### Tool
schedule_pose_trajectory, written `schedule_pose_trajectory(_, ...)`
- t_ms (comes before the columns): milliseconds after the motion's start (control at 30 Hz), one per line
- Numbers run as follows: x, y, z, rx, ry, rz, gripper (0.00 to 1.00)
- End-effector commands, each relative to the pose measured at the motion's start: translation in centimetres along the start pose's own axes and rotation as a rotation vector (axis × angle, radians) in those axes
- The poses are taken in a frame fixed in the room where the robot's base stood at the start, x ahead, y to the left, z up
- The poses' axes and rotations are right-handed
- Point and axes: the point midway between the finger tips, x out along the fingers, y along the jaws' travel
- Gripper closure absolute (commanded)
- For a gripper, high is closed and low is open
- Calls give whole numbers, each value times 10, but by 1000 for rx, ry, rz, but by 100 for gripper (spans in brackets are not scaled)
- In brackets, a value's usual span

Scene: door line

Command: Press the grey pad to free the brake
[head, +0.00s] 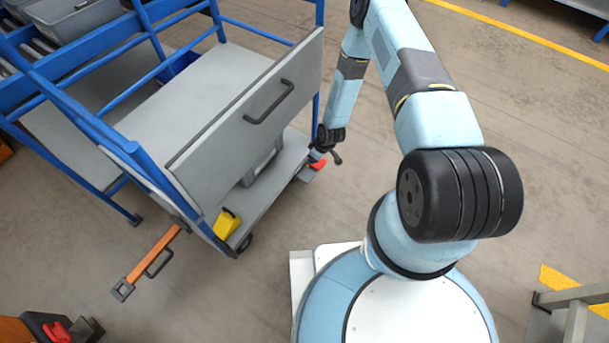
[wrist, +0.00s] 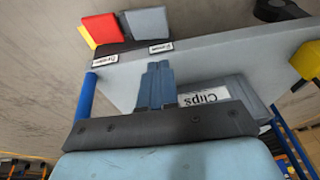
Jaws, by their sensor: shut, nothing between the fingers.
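The grey pad (wrist: 147,22) shows at the top of the wrist view, beside a red pad (wrist: 102,28) with a yellow side. Both sit at the edge of the trolley's lower deck (wrist: 215,50), with a small white label in front of each. In the head view the red pad (head: 318,164) is at the deck's right corner, and the grey pad (head: 307,175) is partly visible beside it. My gripper (wrist: 157,66) is shut and empty. In the wrist view its fingertips appear just below the grey pad, apart from it in the picture; the exact gap cannot be told.
A grey box labelled Clips (wrist: 225,95) and a yellow block (head: 226,222) are on the lower deck. Above is a grey panel with a dark handle (head: 270,102). An orange bar (head: 152,257) sticks out at the front left.

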Motion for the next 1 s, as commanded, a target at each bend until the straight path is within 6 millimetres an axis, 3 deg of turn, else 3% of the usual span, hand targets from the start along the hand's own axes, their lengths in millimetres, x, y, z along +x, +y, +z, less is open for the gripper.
schedule_pose_trajectory(567, 14, -10, 2, -12, 1, -9, 100)
schedule_pose_trajectory(1000, 74, -12, 2, -13, 1, -10, 100)
